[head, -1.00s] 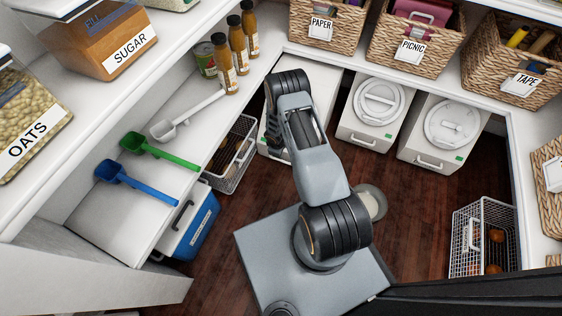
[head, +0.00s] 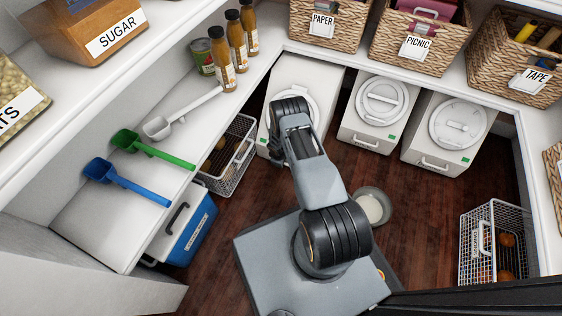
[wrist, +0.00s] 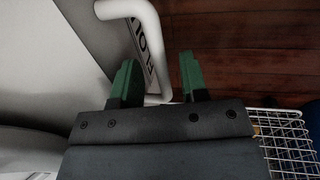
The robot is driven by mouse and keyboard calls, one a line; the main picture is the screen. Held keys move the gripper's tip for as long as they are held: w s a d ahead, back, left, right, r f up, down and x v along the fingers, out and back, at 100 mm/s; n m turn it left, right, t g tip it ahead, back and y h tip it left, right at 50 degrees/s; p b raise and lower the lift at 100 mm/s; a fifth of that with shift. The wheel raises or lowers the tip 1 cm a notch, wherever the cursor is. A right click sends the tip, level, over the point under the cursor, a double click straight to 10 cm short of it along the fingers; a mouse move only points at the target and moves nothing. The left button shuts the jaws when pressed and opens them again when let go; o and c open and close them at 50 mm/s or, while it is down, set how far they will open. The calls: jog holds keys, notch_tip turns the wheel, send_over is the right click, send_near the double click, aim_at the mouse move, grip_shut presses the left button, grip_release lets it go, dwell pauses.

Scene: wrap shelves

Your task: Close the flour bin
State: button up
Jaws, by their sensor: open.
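A white bin (head: 287,70) stands under the back shelf at the left of a row of bins. My arm hides part of its round lid and front in the head view. In the wrist view its pale wall (wrist: 50,70), a white bar handle (wrist: 146,22) and a partly hidden label are close up. My gripper (wrist: 158,58) is open, with its two green fingers apart. The lower end of the handle shows between the fingers. I cannot tell whether they touch it. The gripper's fingers are hidden behind my arm in the head view.
Two more white lidded bins (head: 378,110) stand to the right. A wire basket (head: 232,155) is close on the left, above a blue cooler (head: 190,235) in the picture. A round bowl (head: 372,205) lies on the floor by my base. Another wire basket (head: 490,245) is at right.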

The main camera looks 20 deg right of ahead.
jog(key=shift+c, duration=0.4)
grip_shut()
